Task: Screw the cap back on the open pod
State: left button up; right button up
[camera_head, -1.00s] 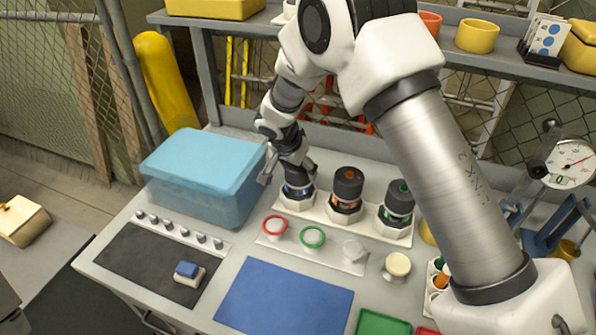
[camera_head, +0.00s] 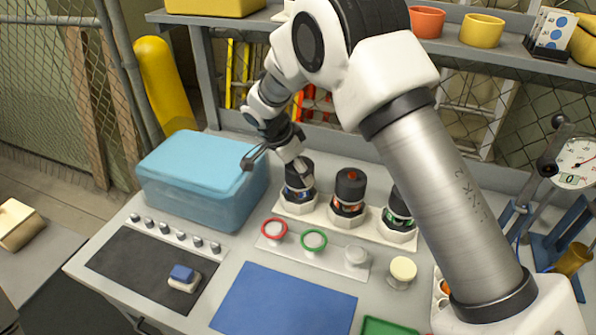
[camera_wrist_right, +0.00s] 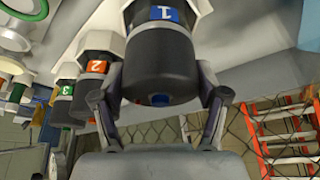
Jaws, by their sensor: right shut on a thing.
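Three black-topped pods stand in a row in white hexagonal seats on a pale strip. Blue-labelled pod 1 (camera_head: 299,186) is at the left in the head view. Orange-labelled pod 2 (camera_head: 349,190) is in the middle and green-labelled pod 3 (camera_head: 399,218) is partly behind my right arm. My right gripper (camera_wrist_right: 162,98) is shut on the black top of pod 1 (camera_wrist_right: 160,60), one finger on each side. The top looks upright and in line with its pod; whether it is fully seated I cannot tell. Pods 2 (camera_wrist_right: 95,75) and 3 (camera_wrist_right: 64,104) also show in the right wrist view. My left gripper is not in view.
In front of the pods a strip holds a red ring (camera_head: 274,229), a green ring (camera_head: 313,241) and a pale part (camera_head: 356,256). A blue bin (camera_head: 200,190) stands close left. A dial gauge (camera_head: 577,162) is at right. The blue mat (camera_head: 285,300) is bare.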

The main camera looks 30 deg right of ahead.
jog(key=o, duration=1.1)
jog(key=shift+s+f, duration=0.1)
jog(key=shift+s, duration=0.05)
jog(key=v, duration=1.2)
